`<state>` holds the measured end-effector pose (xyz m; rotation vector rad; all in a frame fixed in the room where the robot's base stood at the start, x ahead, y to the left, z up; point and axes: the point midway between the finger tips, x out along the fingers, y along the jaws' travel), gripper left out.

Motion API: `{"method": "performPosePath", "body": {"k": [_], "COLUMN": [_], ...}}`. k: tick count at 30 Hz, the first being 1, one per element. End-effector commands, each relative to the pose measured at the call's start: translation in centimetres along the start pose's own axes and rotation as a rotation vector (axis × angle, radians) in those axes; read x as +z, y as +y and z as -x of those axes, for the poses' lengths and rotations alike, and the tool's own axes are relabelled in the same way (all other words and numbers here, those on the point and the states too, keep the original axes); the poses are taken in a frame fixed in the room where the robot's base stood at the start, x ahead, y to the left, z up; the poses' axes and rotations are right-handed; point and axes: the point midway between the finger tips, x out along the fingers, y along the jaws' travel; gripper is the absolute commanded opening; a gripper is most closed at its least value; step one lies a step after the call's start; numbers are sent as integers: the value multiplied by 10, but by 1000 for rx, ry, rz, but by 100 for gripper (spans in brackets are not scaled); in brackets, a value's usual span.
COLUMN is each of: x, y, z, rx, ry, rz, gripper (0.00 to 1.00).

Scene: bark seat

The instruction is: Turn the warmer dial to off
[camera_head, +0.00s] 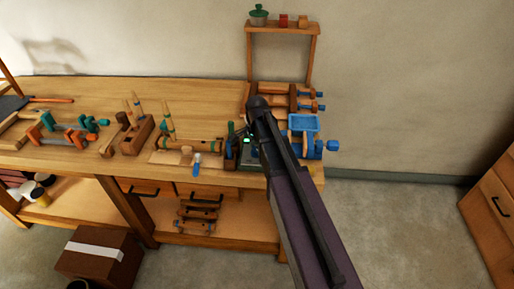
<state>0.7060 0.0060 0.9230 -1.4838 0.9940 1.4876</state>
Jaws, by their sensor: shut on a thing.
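My arm reaches in from the lower right to the bench's right part. My gripper (248,139) is at its far end, low over a small dark green unit (250,162) near the bench's front edge, which looks like the warmer. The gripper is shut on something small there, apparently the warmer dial. The dial itself is hidden by the gripper and wrist, so its setting cannot be read.
A blue tray (304,122) stands close right of my arm. A small shelf (282,30) rises behind.

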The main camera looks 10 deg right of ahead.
Motion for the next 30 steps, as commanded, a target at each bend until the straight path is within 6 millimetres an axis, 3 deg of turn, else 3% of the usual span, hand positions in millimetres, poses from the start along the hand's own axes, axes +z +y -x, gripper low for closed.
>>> {"method": "performPosePath", "body": {"k": [14, 30], "x": [1, 2], "y": [2, 3], "z": [0, 0], "rx": [9, 10], "ry": [7, 3], "rz": [106, 554], "gripper": [15, 15]}}
